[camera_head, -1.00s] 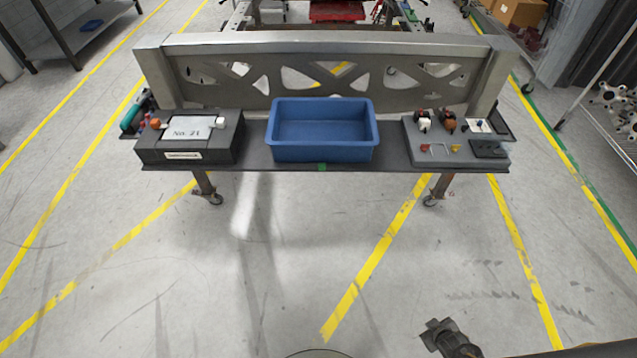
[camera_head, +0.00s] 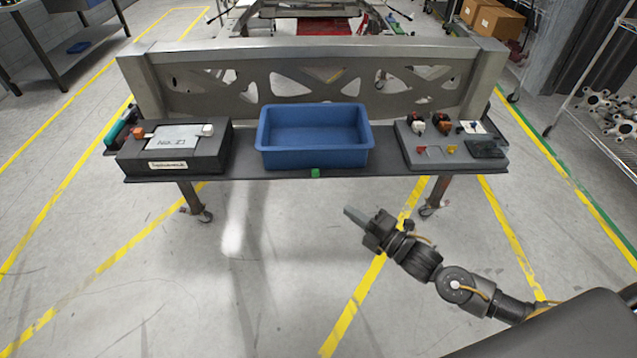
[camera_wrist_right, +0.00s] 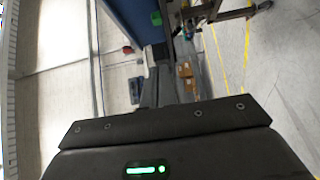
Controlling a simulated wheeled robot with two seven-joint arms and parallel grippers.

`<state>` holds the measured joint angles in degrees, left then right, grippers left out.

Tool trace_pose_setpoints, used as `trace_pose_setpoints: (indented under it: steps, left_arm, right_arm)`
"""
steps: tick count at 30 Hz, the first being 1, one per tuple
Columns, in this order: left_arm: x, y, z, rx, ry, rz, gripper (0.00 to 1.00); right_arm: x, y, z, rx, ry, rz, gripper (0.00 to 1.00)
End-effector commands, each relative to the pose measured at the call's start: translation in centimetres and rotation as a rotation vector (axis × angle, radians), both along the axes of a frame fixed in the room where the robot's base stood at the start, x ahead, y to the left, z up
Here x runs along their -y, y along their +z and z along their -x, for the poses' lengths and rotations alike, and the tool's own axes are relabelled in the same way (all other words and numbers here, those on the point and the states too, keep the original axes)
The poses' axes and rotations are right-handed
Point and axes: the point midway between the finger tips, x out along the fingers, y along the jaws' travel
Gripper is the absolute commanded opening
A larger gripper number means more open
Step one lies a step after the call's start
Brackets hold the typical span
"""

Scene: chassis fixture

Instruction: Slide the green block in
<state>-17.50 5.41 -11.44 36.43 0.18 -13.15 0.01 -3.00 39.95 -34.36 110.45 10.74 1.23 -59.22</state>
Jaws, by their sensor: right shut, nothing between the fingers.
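The green block (camera_head: 315,173) is a small cube at the front edge of the dark shelf (camera_head: 225,178), just in front of the blue bin. It also shows near the top of the right wrist view (camera_wrist_right: 156,18). My right gripper (camera_head: 352,214) is shut and empty. It is in the air in front of the shelf, below and to the right of the green block in the head view, and apart from it. Its closed fingers show in the right wrist view (camera_wrist_right: 160,72). My left gripper is out of view.
The blue bin (camera_head: 315,160) stands mid-shelf and looks empty. A dark box with a label (camera_head: 170,165) stands on the left, and a grey tray (camera_head: 455,165) with small parts on the right. A metal truss beam (camera_head: 310,58) runs behind. The floor in front is clear.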

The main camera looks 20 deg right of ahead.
Motion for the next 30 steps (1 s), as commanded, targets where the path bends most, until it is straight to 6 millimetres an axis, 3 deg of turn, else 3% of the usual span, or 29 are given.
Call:
trace_pose_setpoints:
  steps: [10, 14, 28, 30]
  left_arm:
    - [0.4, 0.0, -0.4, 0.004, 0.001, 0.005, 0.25]
    - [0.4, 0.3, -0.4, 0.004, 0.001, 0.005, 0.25]
    - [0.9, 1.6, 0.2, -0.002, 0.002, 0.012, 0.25]
    - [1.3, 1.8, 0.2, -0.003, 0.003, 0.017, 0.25]
  right_arm:
    - [-0.1, 0.0, -0.2, 0.000, 0.000, 0.001, 0.00]
    - [-0.7, 0.1, -1.2, 0.002, 0.000, -0.001, 0.00]
    - [-5.4, 0.2, -9.0, 0.000, 0.000, 0.000, 0.00]
    - [-4.8, 0.1, -10.1, -0.001, -0.003, 0.003, 0.00]
